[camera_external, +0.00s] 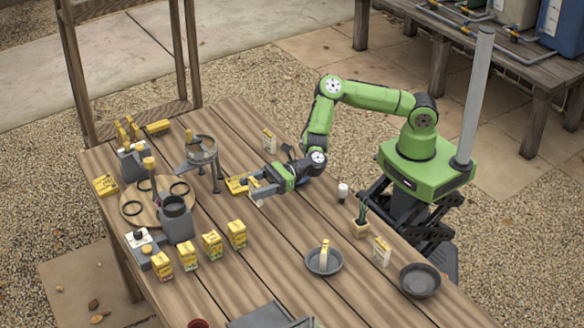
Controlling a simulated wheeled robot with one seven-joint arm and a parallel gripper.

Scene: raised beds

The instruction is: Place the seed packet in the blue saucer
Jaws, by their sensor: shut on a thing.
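My gripper (256,190) is low over the middle of the table, shut on a yellow seed packet (237,184) that shows at its fingers. The fingers partly hide the packet, and I cannot tell whether it touches the table. A blue-grey saucer (312,265) lies nearer the camera, to the right of my gripper; a small yellow and white upright thing (324,252) stands in it. A darker grey saucer (420,281) lies farther right near the table edge. Neither saucer looks clearly blue.
Several yellow packets (211,244) stand in a row at the near left. A grey cup (177,219), a round wooden board (133,207) and a tripod stand (202,150) are to the left. A small plant (361,222), a white candle-like thing (342,191) and a pale packet (381,251) stand at right.

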